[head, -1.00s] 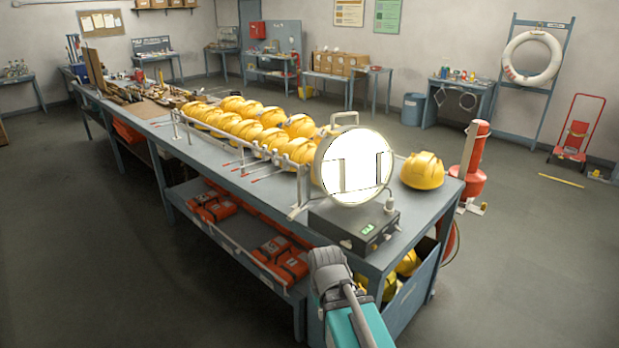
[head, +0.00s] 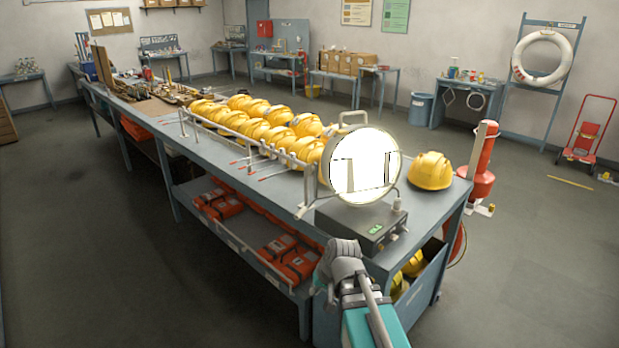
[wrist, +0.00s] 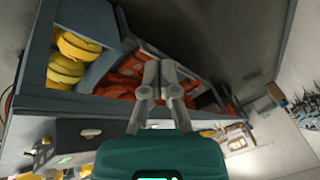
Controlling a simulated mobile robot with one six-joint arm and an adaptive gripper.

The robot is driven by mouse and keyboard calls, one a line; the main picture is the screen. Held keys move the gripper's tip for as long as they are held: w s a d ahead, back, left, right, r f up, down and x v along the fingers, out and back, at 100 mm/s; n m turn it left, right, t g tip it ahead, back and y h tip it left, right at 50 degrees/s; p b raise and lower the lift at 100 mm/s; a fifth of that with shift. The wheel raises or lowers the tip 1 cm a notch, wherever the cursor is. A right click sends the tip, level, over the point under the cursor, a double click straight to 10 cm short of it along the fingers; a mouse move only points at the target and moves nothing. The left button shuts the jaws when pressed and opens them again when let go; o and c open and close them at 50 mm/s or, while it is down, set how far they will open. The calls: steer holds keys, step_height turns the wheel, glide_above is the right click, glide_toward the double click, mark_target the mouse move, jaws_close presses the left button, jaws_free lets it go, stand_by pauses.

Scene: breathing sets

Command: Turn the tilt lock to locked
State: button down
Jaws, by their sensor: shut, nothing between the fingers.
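A round lamp (head: 364,166) with a bright white face and a top handle stands on a dark control box (head: 360,222) at the near end of the bench. The box has a small green display and small knobs on its right side. A pale knob (head: 397,204) stands by the lamp's lower right. I cannot tell which part is the tilt lock or how it is set. My gripper (head: 341,247) is shut and empty, just in front of the bench end, below the box. In the wrist view my gripper (wrist: 161,66) has its fingers together, with the box (wrist: 88,135) at lower left.
Rows of yellow helmets (head: 254,126) lie behind the lamp, with a rail and thin red-tipped rods beside them. One helmet (head: 430,171) sits right of the lamp. Orange packs (head: 293,262) lie on the lower shelf. A red cylinder (head: 484,160) stands past the bench. Floor at left is clear.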

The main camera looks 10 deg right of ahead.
mark_target(309, 173)
steer(key=w+a+r+m+t+y, duration=0.2)
steer(key=w+a+r+t+y, duration=0.15)
steer(key=w, duration=0.55)
steer(key=w+d+r+m+t+h+b, duration=0.1)
steer(key=w+d+r+m+t+h, duration=0.3)
steer(key=w+d+r+m+t, duration=0.6)
steer(key=w+r+m+t, duration=0.1)
steer(key=w+r+m, duration=0.1)
steer(key=w+m, duration=0.1)
steer(key=shift+w+d+r+m, duration=0.2)
steer(key=shift+w+d+m, duration=0.1)
steer(key=shift+w+d, duration=0.1)
steer(key=shift+w, duration=0.1)
steer(key=w, duration=0.4)
steer(key=w+a, duration=0.1)
steer(key=w, duration=0.4)
steer(key=w+a, duration=0.1)
steer(key=w, duration=0.3)
steer(key=shift+w+a, duration=0.1)
steer(key=shift+w, duration=0.2)
